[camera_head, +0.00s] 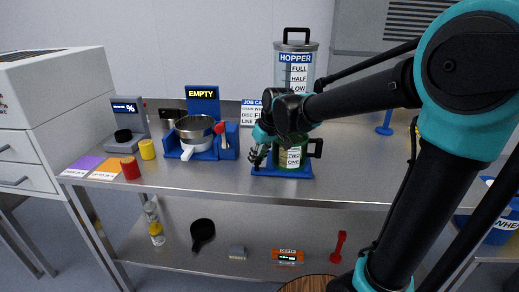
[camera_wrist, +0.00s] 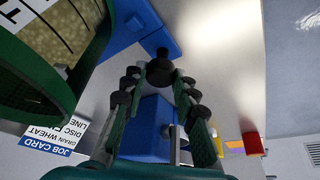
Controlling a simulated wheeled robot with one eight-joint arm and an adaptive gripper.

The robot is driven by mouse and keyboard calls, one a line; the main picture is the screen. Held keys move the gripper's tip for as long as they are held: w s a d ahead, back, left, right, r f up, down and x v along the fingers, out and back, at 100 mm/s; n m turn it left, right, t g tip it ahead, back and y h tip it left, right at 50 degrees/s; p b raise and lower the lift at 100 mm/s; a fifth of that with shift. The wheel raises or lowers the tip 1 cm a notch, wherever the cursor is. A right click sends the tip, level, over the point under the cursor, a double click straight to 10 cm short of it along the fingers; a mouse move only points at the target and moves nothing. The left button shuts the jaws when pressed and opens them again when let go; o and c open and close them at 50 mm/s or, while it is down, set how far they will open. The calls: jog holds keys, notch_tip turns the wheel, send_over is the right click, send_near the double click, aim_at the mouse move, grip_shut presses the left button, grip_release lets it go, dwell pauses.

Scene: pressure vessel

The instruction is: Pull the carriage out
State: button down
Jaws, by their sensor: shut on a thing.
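The likely carriage is a flat blue tray (camera_head: 283,173) on the steel bench under the hopper. A green jug (camera_head: 294,158) with ONE and TWO marks and a black handle stands on it. My gripper (camera_head: 256,155) is at the tray's left side, low beside the jug. In the wrist view, my gripper (camera_wrist: 161,76) has its fingertips around a black knob (camera_wrist: 161,67), shut on it. The knob is beside a blue edge (camera_wrist: 150,22); I cannot tell exactly how they join. The jug also fills the left of the wrist view (camera_wrist: 45,95).
The clear hopper (camera_head: 295,72) rises behind the jug. A blue stand (camera_head: 215,149) with an EMPTY sign holds a metal pan (camera_head: 194,128) to the left. Red (camera_head: 130,168) and yellow (camera_head: 147,149) cups stand farther left. The bench front (camera_head: 215,181) is clear.

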jog(key=s, duration=0.8)
jog(key=shift+s+a, duration=0.15)
jog(key=c, duration=1.2)
grip_release()
jog(key=shift+s, duration=0.1)
jog(key=v, duration=1.2)
